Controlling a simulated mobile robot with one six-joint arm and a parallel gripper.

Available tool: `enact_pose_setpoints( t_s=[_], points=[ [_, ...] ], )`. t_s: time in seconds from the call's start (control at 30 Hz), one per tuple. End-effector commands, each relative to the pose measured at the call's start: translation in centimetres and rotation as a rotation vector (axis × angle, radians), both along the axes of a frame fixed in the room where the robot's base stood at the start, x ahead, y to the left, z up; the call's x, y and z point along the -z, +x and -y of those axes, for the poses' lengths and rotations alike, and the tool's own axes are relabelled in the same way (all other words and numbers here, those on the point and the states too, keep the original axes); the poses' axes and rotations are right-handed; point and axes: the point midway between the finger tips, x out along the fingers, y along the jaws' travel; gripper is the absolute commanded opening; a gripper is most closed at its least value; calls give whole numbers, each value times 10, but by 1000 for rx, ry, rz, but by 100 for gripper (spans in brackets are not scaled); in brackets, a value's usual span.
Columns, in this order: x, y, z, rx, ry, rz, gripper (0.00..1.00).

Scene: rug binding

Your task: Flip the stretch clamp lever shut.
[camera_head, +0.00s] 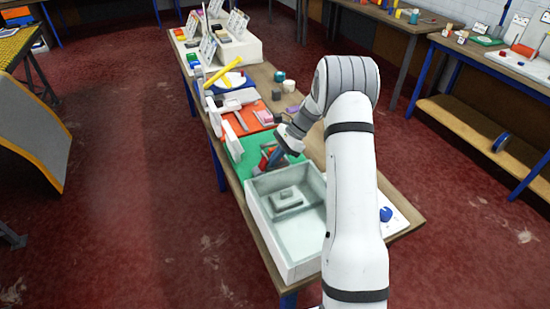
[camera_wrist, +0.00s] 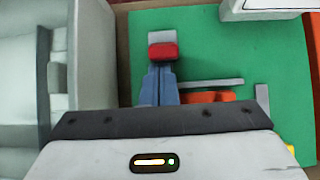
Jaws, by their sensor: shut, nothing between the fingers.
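My gripper (camera_wrist: 161,70) is shut and empty over the green mat (camera_wrist: 220,45). In the wrist view its blue-grey fingertips end right at a red block with a grey part behind it, which looks like the stretch clamp lever (camera_wrist: 163,52). I cannot tell whether they touch. The lever's tilt is not clear from this angle. An orange piece (camera_wrist: 207,97) and a grey bar (camera_wrist: 212,83) lie beside the fingers, partly hidden by my gripper body. In the head view my gripper (camera_head: 273,160) is low over the green mat, and a red bit (camera_head: 263,161) shows beside it.
A white open tray (camera_head: 255,218) holding a grey block stands at the near side of the mat. Beyond it are an orange mat (camera_head: 256,118) and white upright pieces (camera_head: 229,136). A blue knob (camera_head: 386,214) sits at the bench's near right.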

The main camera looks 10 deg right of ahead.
Motion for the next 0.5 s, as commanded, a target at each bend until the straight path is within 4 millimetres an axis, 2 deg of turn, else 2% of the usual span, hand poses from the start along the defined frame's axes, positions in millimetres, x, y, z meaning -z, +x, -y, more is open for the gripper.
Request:
enact_pose_setpoints(
  t_s=[0.17,0.2,0.33,0.5],
  points=[
    [0,0,0,0,0,0,0],
    [0,0,-13,-2,-1,1,0],
    [-1,0,0,6,-8,2,0],
    [0,0,2,4,-6,2,0]
  ],
)
